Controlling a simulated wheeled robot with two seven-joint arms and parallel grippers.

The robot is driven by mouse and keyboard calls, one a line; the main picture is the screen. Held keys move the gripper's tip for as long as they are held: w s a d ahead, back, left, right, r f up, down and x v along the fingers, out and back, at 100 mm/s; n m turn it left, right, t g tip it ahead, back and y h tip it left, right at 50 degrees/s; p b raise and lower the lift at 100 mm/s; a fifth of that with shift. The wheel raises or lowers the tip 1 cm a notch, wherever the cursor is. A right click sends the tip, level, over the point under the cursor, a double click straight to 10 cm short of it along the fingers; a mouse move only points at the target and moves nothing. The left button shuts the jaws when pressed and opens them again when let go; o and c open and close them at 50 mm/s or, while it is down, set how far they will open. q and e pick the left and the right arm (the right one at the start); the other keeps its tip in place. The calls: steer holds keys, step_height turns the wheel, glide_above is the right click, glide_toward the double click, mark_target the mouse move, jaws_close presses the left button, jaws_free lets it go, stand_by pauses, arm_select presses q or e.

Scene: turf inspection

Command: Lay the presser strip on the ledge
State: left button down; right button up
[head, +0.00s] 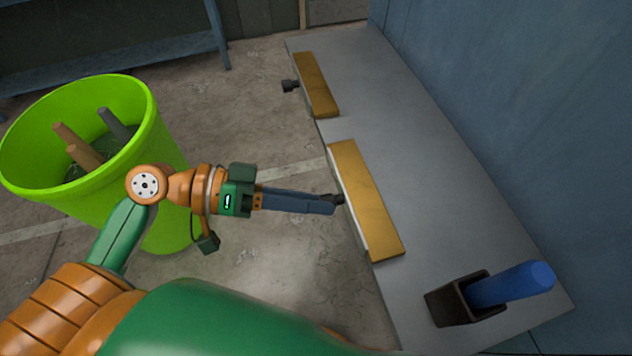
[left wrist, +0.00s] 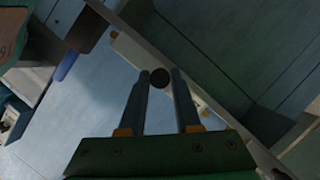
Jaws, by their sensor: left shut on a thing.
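A long tan presser strip with a pale side (head: 368,200) lies along the near-left edge of the grey ledge (head: 400,130). It is level with the ledge top; I cannot tell whether it rests fully on it. My left gripper (head: 335,201) is shut on the strip's dark knob at its left side. In the left wrist view the round dark knob (left wrist: 160,78) sits between the fingertips of my left gripper (left wrist: 161,84). Part of the strip is hidden there. My right gripper is not in view.
A second tan strip (head: 317,84) with a dark knob (head: 290,86) lies farther along the ledge. A dark holder (head: 452,305) with a blue cylinder (head: 512,284) stands at the near end. A green bucket (head: 155,160) stands left. A blue wall (head: 540,120) closes the right.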

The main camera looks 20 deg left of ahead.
arm_select(q)
steer(key=shift+w+a+f, duration=0.1)
steer(key=shift+f, duration=0.1)
stand_by(0.4)
steer(key=c, duration=0.5)
jaws_free()
